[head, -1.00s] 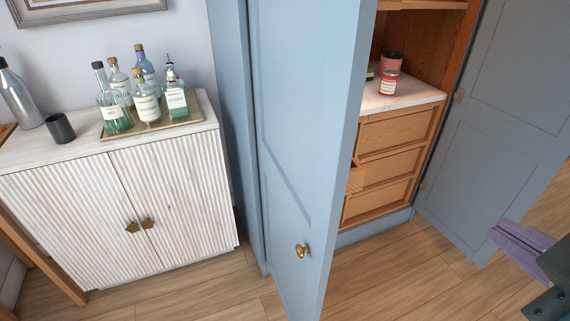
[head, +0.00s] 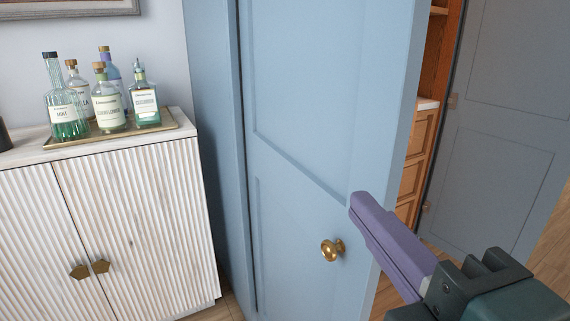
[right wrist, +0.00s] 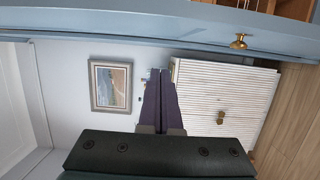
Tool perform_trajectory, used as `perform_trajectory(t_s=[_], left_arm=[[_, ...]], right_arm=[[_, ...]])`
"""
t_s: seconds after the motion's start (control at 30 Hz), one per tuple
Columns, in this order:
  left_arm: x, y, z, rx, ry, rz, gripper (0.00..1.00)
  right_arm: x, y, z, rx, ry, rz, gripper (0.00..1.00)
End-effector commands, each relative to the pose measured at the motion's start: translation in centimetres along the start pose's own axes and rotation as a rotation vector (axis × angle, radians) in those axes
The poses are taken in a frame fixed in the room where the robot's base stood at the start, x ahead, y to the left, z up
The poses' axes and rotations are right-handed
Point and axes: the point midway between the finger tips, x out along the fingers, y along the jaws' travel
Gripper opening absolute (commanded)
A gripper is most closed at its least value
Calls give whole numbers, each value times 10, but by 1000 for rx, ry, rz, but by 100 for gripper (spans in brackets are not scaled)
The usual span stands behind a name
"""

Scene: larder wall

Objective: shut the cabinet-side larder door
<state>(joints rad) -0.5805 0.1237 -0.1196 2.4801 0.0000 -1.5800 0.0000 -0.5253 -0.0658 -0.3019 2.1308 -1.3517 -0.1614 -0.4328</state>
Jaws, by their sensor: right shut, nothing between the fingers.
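The cabinet-side larder door (head: 300,130) is a pale blue panelled door that stands open, with a brass knob (head: 331,250) near its free edge. In the right wrist view the door (right wrist: 120,24) runs across the top, with its knob (right wrist: 238,42) at upper right. My right gripper (head: 356,203) is shut and empty, its purple fingers in front of the door's free edge, right of the knob. It also shows in the right wrist view (right wrist: 159,72), fingertips just below the door in the picture. I cannot tell whether they touch it. My left gripper is not in view.
The other larder door (head: 510,110), grey-blue, stands open at the right. Wooden drawers (head: 413,160) show in the gap. A white ribbed cabinet (head: 140,225) stands left of the door, with several bottles on a gold tray (head: 165,124). A framed picture (right wrist: 112,87) hangs on the wall.

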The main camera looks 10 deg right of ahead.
Motion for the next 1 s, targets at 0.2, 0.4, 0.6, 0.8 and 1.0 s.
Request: perform_trajectory(t_s=[0.2,0.4,0.6,0.8,1.0], left_arm=[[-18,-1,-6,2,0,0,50],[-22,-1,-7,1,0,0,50],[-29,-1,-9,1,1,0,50],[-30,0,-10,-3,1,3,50],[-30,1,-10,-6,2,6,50]], right_arm=[[42,6,1,0,-2,3,0],[83,4,1,2,-3,3,0],[92,2,27,0,-3,-1,0],[95,2,39,3,-3,0,0],[95,1,40,3,-3,0,0]])
